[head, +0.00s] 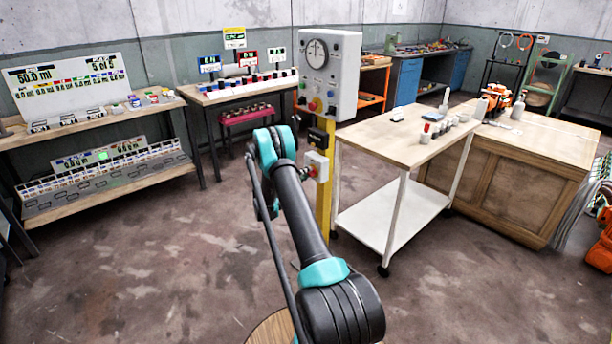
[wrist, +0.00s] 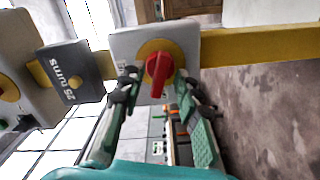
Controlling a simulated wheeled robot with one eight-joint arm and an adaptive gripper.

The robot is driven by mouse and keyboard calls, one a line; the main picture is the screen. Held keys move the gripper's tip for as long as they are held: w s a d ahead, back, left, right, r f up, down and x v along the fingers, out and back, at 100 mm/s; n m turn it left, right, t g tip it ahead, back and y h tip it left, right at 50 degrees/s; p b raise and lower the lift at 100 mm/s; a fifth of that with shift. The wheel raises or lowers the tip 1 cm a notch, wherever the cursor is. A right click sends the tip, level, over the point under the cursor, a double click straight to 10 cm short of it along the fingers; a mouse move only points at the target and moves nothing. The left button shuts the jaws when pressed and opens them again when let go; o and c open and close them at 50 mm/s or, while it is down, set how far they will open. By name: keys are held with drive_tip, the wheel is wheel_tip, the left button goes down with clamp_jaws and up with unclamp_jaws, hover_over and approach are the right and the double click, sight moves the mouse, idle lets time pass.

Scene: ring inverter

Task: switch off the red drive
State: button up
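A red rotary knob (wrist: 158,75) on a yellow round plate sits on a light grey switch box (wrist: 190,38) in the wrist view. The box is on a yellow post, and shows in the head view (head: 318,160) at the lower part of the post. My gripper (wrist: 157,85) is open, its two fingers on either side of the knob. The right finger looks close to the knob; I cannot tell whether it touches. A red-framed display (head: 248,57) stands between two others on the back table. In the head view my gripper is hidden behind my arm.
The yellow post (head: 323,210) carries a large grey box (head: 330,75) with a dial and buttons above, and a dark box (wrist: 76,70) marked "25 turns" between. A white trolley (head: 395,205) stands close at the right. The floor in front is clear.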

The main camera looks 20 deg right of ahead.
drive_tip(key=shift+w+d, duration=0.1)
drive_tip(key=shift+d, duration=0.1)
clamp_jaws()
drive_tip(key=shift+f+n, duration=0.1)
drive_tip(key=shift+n, duration=2)
unclamp_jaws()
